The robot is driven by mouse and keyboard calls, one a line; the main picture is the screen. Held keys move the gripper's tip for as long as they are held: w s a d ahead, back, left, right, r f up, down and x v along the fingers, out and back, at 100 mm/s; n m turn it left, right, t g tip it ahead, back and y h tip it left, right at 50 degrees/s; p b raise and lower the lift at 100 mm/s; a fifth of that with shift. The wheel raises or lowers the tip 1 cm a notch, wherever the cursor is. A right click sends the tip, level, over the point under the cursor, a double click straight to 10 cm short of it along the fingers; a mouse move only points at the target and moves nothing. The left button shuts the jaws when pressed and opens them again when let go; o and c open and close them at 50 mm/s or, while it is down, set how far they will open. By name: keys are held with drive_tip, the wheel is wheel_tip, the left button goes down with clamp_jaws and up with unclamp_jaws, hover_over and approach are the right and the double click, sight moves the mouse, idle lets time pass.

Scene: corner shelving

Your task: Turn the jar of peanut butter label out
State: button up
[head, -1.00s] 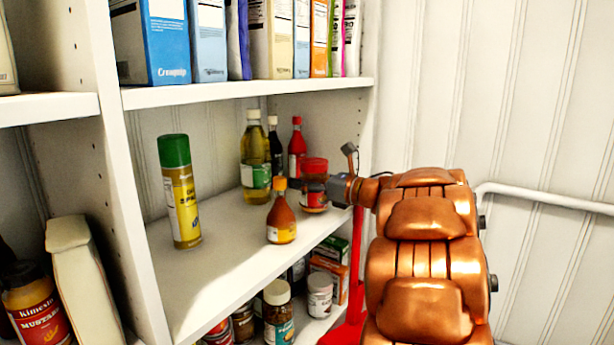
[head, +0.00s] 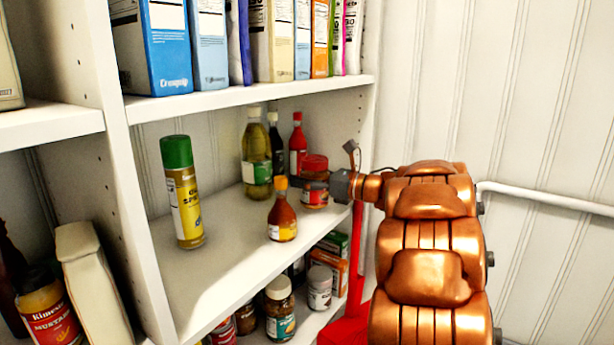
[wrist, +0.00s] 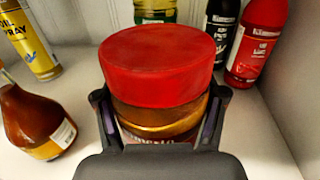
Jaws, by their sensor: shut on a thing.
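The peanut butter jar (head: 314,166) has a red lid and brown contents. It stands upright on the middle shelf, towards the right end. In the wrist view the jar (wrist: 157,68) fills the middle, with its red lid above my fingers. My gripper (head: 325,184) reaches in from the right and is shut on the jar below the lid. In the wrist view my gripper (wrist: 158,125) has a finger on each side of it. Only a sliver of label shows above the gripper's palm, so I cannot tell which way the label faces.
A sauce bottle with an orange cap (head: 282,215) stands just left of the jar. An oil bottle (head: 256,160), a dark bottle (head: 275,145) and a red bottle (head: 298,145) stand behind. A green-capped spray can (head: 183,195) is further left. The shelf's front middle is clear.

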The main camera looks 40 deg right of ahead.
sight(307, 157)
drive_tip(key=shift+s+f+n+g+y+b, duration=0.1)
drive_tip(key=shift+f+n+g+y+b, duration=0.35)
drive_tip(key=shift+y+b, duration=0.55)
drive_tip(key=shift+a+f+b, duration=0.1)
drive_tip(key=shift+b, duration=1.05)
drive_tip(key=o, duration=1.8)
drive_tip(key=shift+o, duration=0.2)
drive_tip(key=shift+f, duration=0.1)
wheel_tip(307, 157, up, 10)
drive_tip(key=shift+r, duration=0.1)
